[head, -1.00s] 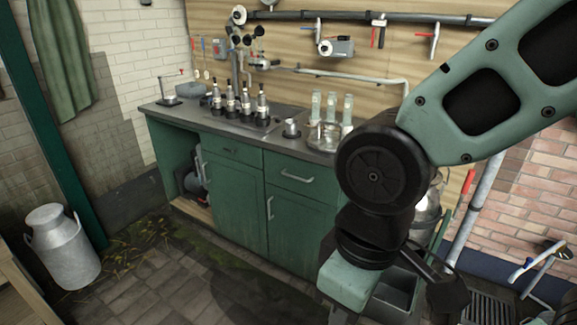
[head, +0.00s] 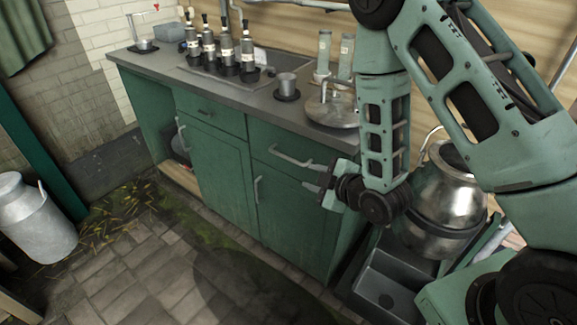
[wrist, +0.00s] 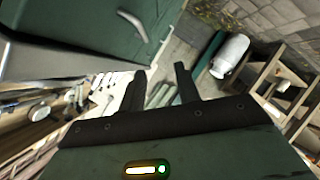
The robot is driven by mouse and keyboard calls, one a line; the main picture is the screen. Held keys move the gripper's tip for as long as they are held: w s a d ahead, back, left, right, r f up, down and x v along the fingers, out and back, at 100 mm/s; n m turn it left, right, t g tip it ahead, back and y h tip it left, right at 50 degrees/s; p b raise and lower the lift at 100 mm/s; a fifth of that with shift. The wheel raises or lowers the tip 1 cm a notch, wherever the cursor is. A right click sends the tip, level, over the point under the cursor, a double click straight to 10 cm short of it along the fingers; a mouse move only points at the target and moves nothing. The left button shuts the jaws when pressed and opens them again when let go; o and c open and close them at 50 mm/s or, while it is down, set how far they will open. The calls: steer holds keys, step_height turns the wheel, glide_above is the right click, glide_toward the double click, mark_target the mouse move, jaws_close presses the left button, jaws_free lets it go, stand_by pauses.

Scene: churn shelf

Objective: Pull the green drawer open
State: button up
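The green drawer (head: 262,148) is in the upper right of the cabinet front in the head view. Its front looks flush with the cabinet. A pale bar handle (head: 290,156) runs across it. My gripper (head: 316,188) is just right of and below that handle, near the drawer's right end, with no visible contact. In the wrist view my gripper (wrist: 160,82) has its two dark fingers apart and nothing between them. A green panel with a pale handle (wrist: 132,25) lies beyond the fingers there; I cannot tell which panel it is.
The green cabinet (head: 215,165) has doors with upright handles below. Bottles (head: 228,55), a cup (head: 287,85) and a lidded pan (head: 332,110) stand on the worktop. A metal churn (head: 440,200) and grey basin (head: 385,295) crowd the right. The paved floor in front is clear.

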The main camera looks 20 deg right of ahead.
steer(key=d+f+n+t, duration=0.1)
steer(key=d+f+t, duration=0.1)
steer(key=d, duration=0.1)
glide_toward(289, 159)
steer(key=x, duration=1)
steer(key=shift+w+p, duration=0.1)
steer(key=shift+p, duration=0.25)
jaws_close()
